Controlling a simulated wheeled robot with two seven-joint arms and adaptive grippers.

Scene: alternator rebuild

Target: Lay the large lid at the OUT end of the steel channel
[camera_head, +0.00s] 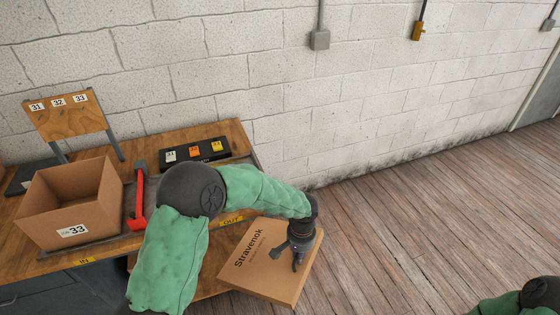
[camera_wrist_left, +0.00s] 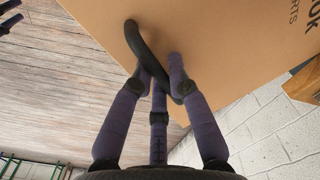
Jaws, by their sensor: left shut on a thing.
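The large lid (camera_head: 262,280) is a flat brown cardboard piece printed "Stravenok" with a dark strap handle (camera_wrist_left: 134,42). My left gripper (camera_head: 296,260) is shut on that handle. The lid hangs tilted off the bench's right end, over the wooden floor. In the left wrist view, the gripper's fingers (camera_wrist_left: 162,78) close around the handle, and the lid's face (camera_wrist_left: 225,45) fills the upper right. The steel channel (camera_head: 75,245) shows in part on the bench; my left arm hides much of it. The yellow OUT label (camera_head: 231,220) is left of the lid.
An open cardboard box (camera_head: 72,210) labelled 33 stands at the channel's IN end. A red lever (camera_head: 138,200) stands beside it. Behind are a black tray (camera_head: 181,142) with numbered tags and a wooden board (camera_head: 66,118) marked 31, 32, 33. Floor to the right is clear.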

